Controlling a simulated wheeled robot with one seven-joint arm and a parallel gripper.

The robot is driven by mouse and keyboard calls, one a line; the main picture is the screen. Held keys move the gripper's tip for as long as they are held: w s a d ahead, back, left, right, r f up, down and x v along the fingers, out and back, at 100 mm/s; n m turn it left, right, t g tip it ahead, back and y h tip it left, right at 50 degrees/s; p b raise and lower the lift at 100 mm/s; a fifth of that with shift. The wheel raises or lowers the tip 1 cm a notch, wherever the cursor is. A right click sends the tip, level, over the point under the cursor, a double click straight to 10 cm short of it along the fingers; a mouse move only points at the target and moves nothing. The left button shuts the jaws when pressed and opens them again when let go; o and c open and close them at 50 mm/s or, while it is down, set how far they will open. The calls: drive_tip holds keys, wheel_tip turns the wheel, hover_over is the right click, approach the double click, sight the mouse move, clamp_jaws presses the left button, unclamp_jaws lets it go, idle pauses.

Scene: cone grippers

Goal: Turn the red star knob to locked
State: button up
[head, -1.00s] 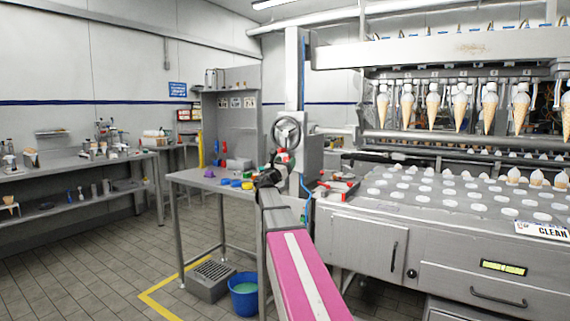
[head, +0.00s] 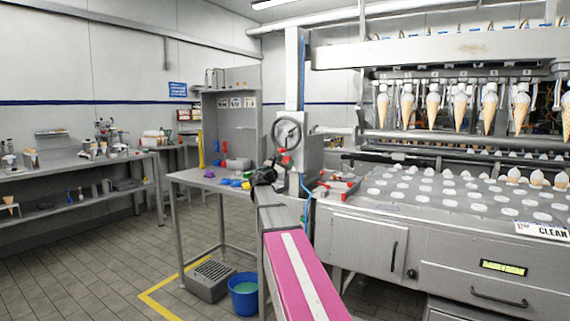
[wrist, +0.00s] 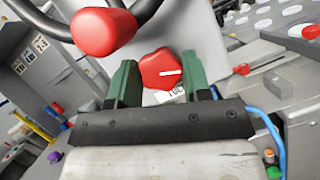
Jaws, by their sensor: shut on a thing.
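The red star knob (wrist: 162,70) is between the two green fingers of my gripper (wrist: 158,75) in the wrist view, and the gripper is shut on it. A white line on the knob's face lies nearly level, toward its right side. A white label (wrist: 172,95) below the knob is partly hidden by the gripper, and its lettering cannot be read in full. In the head view the knob (head: 286,159) shows small below the handwheel, with my dark gripper (head: 273,166) in front of it.
A handwheel (head: 287,132) with a red handle (wrist: 104,31) is close above the knob. A blue cable (wrist: 266,122) runs at the right. A side table (head: 200,178) with small coloured items stands left, and the machine's cone deck (head: 440,200) lies right.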

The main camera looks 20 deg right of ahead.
drive_tip(key=m+g, duration=0.2)
drive_tip(key=m, duration=0.2)
drive_tip(key=m+g, duration=0.2)
drive_tip(key=m, duration=0.2)
drive_tip(key=shift+m, duration=0.4)
drive_tip(key=o, duration=0.9)
drive_tip(key=shift+c, duration=0.2)
drive_tip(key=shift+a, duration=0.1)
drive_tip(key=v, duration=1)
drive_tip(key=shift+a+f, duration=0.15)
drive_tip(key=shift+a, duration=0.2)
drive_tip(key=shift+o, duration=0.2)
drive_tip(key=shift+s, duration=0.1)
